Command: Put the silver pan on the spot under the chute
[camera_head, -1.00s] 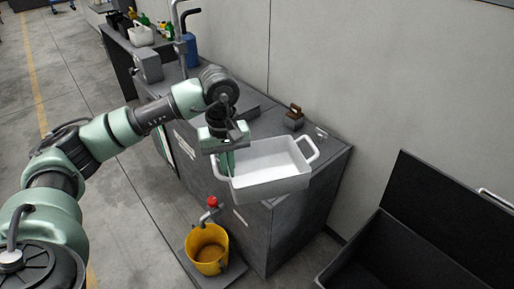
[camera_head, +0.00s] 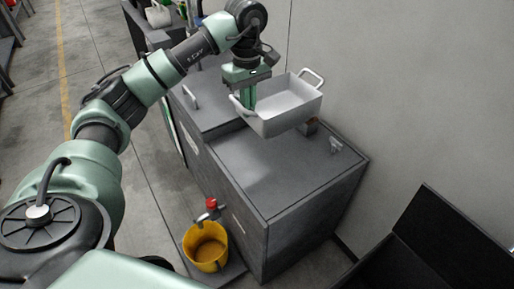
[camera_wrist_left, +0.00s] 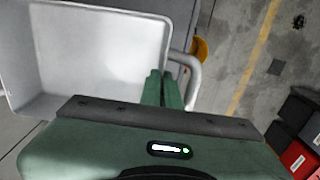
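The silver pan (camera_head: 292,119), a deep rectangular pan with a loop handle at each end, is held in the air above the grey cabinet. My left gripper (camera_head: 247,106) is shut on its near-left handle. In the left wrist view the green fingers (camera_wrist_left: 162,88) close around the handle, and the pan (camera_wrist_left: 100,45) fills the upper left. The pan looks empty. A spout with a red top (camera_head: 211,206) on the cabinet's side is above a yellow bucket (camera_head: 207,254). I cannot make out a chute for certain. My right gripper is not in view.
The grey cabinet top (camera_head: 265,165) is mostly bare, with a small brown-topped block (camera_head: 311,126) and a small metal fitting (camera_head: 336,144). The bucket stands on a low plate. A dark open-lidded box (camera_head: 415,255) is at the lower right. A wall stands behind.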

